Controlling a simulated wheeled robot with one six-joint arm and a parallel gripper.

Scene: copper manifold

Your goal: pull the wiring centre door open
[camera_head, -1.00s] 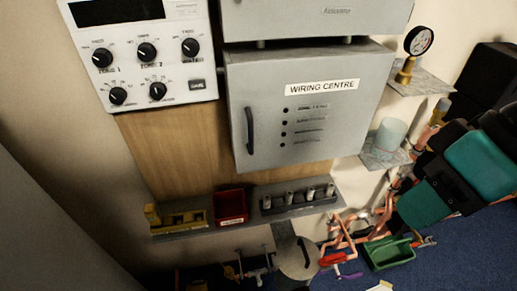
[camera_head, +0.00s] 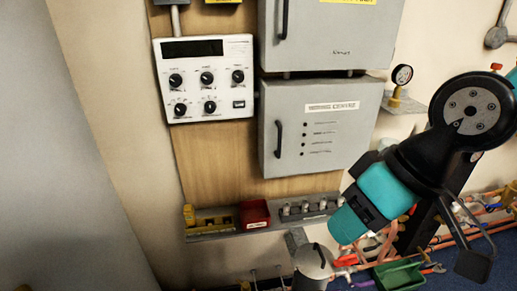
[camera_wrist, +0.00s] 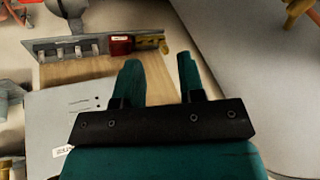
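The wiring centre door (camera_head: 340,128) is a light grey panel with a white label and a column of small black dots. It looks shut. Its black vertical bar handle (camera_head: 278,139) is near the left edge. In the wrist view part of the door (camera_wrist: 55,115) shows upside down at the left, and the handle cannot be made out. My gripper (camera_head: 346,226) is below and right of the door in the head view, apart from the handle. In the wrist view its two teal fingers (camera_wrist: 159,64) stand apart with nothing between them.
A white control panel (camera_head: 205,78) is left of the door, and another grey cabinet (camera_head: 330,40) is directly above. Below is a shelf (camera_head: 225,232) with a red bin (camera_head: 254,213) and small parts. A pressure gauge (camera_head: 402,76) is at the right. Copper pipes run low at the right.

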